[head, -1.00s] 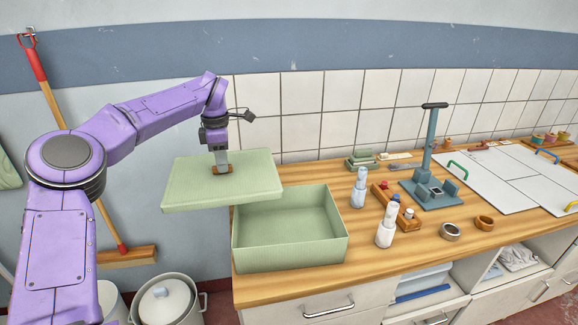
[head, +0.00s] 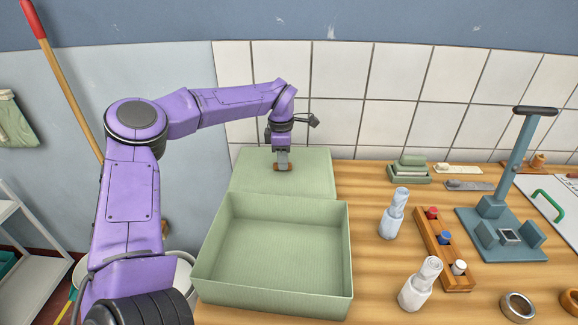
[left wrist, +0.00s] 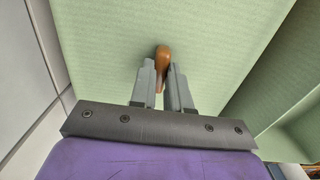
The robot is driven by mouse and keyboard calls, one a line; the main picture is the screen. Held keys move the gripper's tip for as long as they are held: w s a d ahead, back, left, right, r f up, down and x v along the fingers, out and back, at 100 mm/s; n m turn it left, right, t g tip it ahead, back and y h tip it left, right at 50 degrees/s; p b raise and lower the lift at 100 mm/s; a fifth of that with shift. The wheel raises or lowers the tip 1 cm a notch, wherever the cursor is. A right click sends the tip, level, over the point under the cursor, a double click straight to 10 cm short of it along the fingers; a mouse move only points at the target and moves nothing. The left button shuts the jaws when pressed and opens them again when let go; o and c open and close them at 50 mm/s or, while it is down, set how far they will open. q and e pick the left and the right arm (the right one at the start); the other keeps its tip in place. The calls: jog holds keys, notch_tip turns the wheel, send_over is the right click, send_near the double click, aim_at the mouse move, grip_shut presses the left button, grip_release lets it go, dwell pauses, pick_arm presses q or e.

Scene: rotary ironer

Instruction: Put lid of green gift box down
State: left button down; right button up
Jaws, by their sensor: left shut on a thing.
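The green lid (head: 310,172) is behind the open green gift box (head: 275,250), close to the tiled wall. My left gripper (head: 283,167) is shut on the brown handle on top of the lid. In the left wrist view the gripper fingers (left wrist: 163,82) close around the brown handle (left wrist: 162,58), with the pale green lid (left wrist: 110,40) filling most of the picture. The lid looks level; I cannot tell whether it touches the table. The box is open and empty on the wooden counter. My right gripper is not in view.
Two white bottles (head: 393,214) (head: 420,284) and a wooden tray with coloured pieces (head: 440,250) stand right of the box. A blue press stand (head: 500,232) is further right. Green stacked blocks (head: 409,170) lie at the back. A strip of counter between box and bottles is clear.

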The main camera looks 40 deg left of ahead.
aim_at(289, 166)
pick_arm(q)
jog(key=shift+s+f, duration=0.35)
jog(key=shift+f, duration=0.55)
jog(key=w+f, duration=0.2)
jog(key=w, duration=0.1)
jog(key=shift+d, duration=0.1)
jog(key=c, duration=1.3)
grip_release()
jog(key=shift+w, duration=0.1)
jog(key=shift+o, duration=1)
jog(key=shift+s+r, duration=0.1)
jog(key=shift+s, duration=0.15)
jog(key=shift+s+r, duration=0.25)
jog(key=shift+s, duration=0.2)
jog(key=shift+w+r, duration=0.3)
jog(key=shift+w, duration=0.05)
notch_tip(289, 166, up, 11)
jog(key=shift+s+b, duration=0.15)
jog(key=shift+b, duration=0.2)
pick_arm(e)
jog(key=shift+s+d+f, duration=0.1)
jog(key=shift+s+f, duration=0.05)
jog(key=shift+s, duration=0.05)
